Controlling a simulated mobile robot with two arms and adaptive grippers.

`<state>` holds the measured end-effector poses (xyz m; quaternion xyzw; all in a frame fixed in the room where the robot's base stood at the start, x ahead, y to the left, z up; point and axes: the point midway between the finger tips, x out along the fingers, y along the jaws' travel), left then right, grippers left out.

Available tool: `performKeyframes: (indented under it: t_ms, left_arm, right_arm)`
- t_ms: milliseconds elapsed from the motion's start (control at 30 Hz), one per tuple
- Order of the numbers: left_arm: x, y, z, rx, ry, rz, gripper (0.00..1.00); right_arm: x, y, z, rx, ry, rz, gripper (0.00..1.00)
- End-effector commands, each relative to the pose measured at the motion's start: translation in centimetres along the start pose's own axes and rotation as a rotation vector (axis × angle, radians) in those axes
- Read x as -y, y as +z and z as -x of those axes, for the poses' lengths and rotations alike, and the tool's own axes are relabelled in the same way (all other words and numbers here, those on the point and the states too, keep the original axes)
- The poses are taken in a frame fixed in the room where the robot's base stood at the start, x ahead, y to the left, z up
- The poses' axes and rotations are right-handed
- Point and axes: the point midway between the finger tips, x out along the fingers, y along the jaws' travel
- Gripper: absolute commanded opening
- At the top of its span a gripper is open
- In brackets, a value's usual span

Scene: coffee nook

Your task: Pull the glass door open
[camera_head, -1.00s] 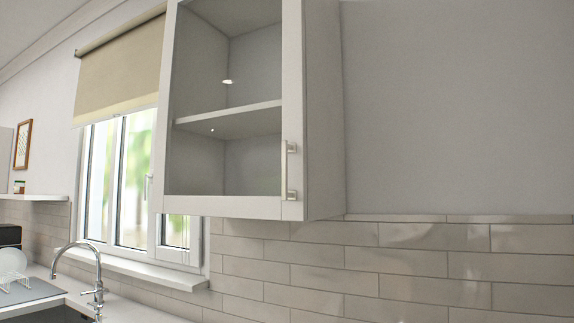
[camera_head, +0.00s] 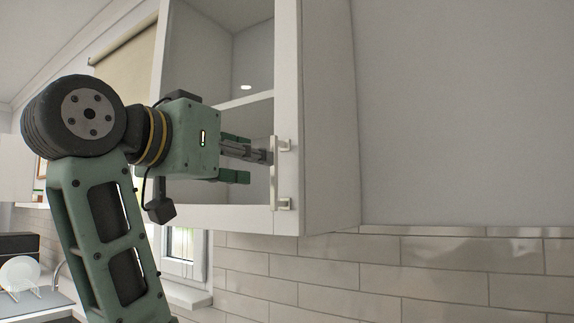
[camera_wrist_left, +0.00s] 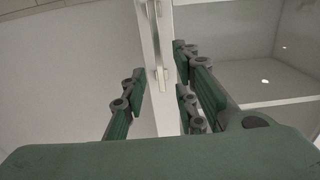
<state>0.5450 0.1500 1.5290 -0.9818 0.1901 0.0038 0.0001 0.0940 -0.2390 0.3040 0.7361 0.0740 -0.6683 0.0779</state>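The glass door (camera_head: 286,210) is a pale frame around a clear pane on the wall cabinet. It looks shut in the head view. Its upright metal handle (camera_head: 274,178) is on the frame's right edge. My left gripper (camera_head: 256,163) reaches in from the left in front of the pane, its fingertips close to the handle. In the left wrist view, its fingers (camera_wrist_left: 160,78) are spread apart, with the handle (camera_wrist_left: 157,45) showing between them. I cannot tell whether any finger touches the handle. My right gripper is not in view.
The cabinet's side (camera_head: 328,120) borders bare wall on the right. Below are tiles (camera_head: 330,262). A window with a blind (camera_head: 125,58) is behind my arm. A plate (camera_head: 20,272) stands in a rack at lower left.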

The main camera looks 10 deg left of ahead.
Motion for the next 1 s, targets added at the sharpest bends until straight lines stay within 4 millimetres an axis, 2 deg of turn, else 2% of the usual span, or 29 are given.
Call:
performKeyframes:
  t_ms: [133, 400, 533, 867, 1000]
  left_arm:
    - [-0.6, -0.4, -1.1, 0.0, 0.011, -0.003, 0.27]
    - [-0.6, -0.4, -5.5, 0.001, 0.009, -0.003, 0.27]
    - [-0.5, -0.3, -6.9, 0.0, 0.008, -0.004, 0.27]
    - [-0.5, -0.2, -7.5, -0.003, 0.007, -0.005, 0.27]
    - [-0.5, -0.2, -7.5, -0.003, 0.007, -0.004, 0.18]
  right_arm:
    - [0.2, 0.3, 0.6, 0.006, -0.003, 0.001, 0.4]
    - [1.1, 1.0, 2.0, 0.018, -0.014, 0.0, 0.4]
    - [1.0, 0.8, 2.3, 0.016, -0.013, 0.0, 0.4]
    - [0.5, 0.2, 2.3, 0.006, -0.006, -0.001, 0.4]
    - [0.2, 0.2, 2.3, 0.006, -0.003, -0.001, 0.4]
